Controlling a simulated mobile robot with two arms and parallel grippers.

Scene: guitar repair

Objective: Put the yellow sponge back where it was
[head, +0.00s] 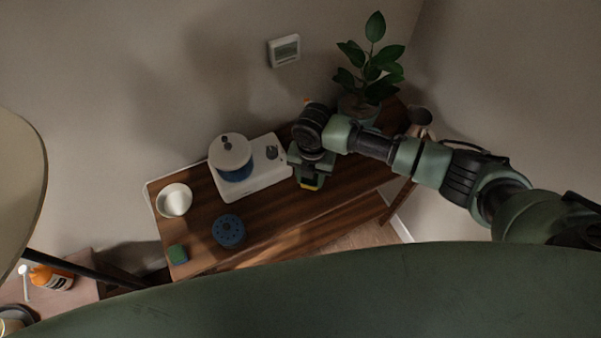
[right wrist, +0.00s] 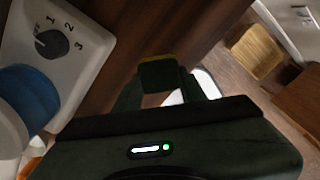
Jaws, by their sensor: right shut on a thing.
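My right gripper (head: 309,180) is over the wooden table, just right of the white appliance. In the right wrist view the sponge (right wrist: 158,76) sits between the two fingers, with a dark green face and a yellow edge. I cannot tell whether it touches the tabletop. My left gripper is not in view.
On the wooden table (head: 290,218) stand a white appliance (head: 262,183) with a dial, a white bowl (head: 174,200), a blue round thing (head: 229,231) and a small green block (head: 177,254). A potted plant (head: 372,75) is at the back right. The table's front right is clear.

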